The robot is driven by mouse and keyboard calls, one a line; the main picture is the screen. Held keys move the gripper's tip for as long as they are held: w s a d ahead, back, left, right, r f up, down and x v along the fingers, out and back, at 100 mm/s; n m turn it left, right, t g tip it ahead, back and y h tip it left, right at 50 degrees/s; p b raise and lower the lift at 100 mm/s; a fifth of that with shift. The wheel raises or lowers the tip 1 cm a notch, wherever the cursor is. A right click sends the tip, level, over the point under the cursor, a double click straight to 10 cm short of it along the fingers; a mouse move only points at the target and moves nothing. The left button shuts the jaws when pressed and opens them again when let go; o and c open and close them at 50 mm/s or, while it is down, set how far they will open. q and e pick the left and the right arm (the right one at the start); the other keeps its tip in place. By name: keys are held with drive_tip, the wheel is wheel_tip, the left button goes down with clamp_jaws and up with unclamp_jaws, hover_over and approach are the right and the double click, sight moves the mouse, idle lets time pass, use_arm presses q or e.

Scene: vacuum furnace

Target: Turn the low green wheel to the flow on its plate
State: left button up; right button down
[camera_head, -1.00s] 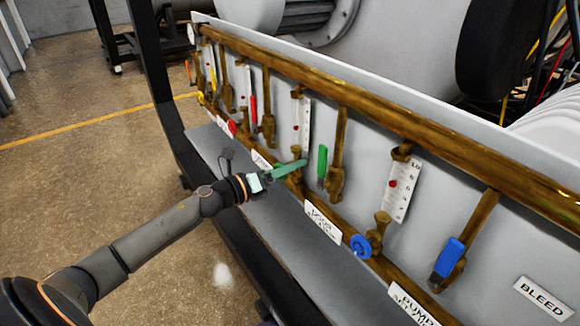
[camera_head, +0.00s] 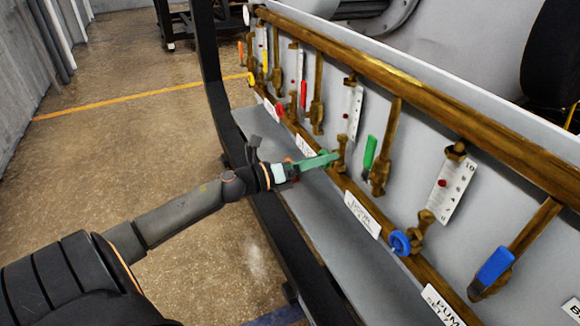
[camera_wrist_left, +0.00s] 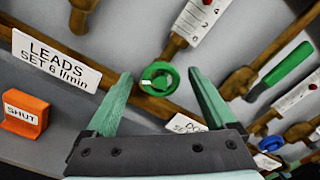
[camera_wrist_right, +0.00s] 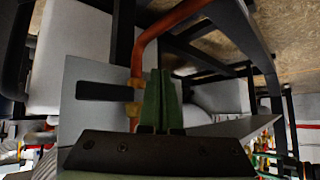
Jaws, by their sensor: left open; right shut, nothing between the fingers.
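The low green wheel (camera_wrist_left: 160,78) sits on the brass lower pipe in the left wrist view, under a white flow gauge (camera_wrist_left: 203,18). My left gripper (camera_wrist_left: 155,82) is open, with its green fingers on either side of the wheel; contact cannot be told. In the head view the left gripper (camera_head: 328,158) reaches the panel there and largely hides the wheel. The gauge with a red mark also shows in the head view (camera_head: 353,105). A plate (camera_wrist_left: 56,60) left of the wheel reads "LEADS SET 6 l/min". My right gripper (camera_wrist_right: 160,80) is shut and empty, away from the wheel.
A green lever (camera_head: 370,152) stands right of the gauge. A blue wheel (camera_head: 400,243) and a blue lever (camera_head: 494,267) are further right. An orange block (camera_wrist_left: 25,115) reads "SHUT". A grey ledge (camera_head: 325,235) runs below the pipe.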

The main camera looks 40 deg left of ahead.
use_arm(q)
drive_tip(key=v, duration=0.8)
idle(0.4)
drive_tip(key=shift+s+a, duration=0.1)
drive_tip(key=shift+s, duration=0.05)
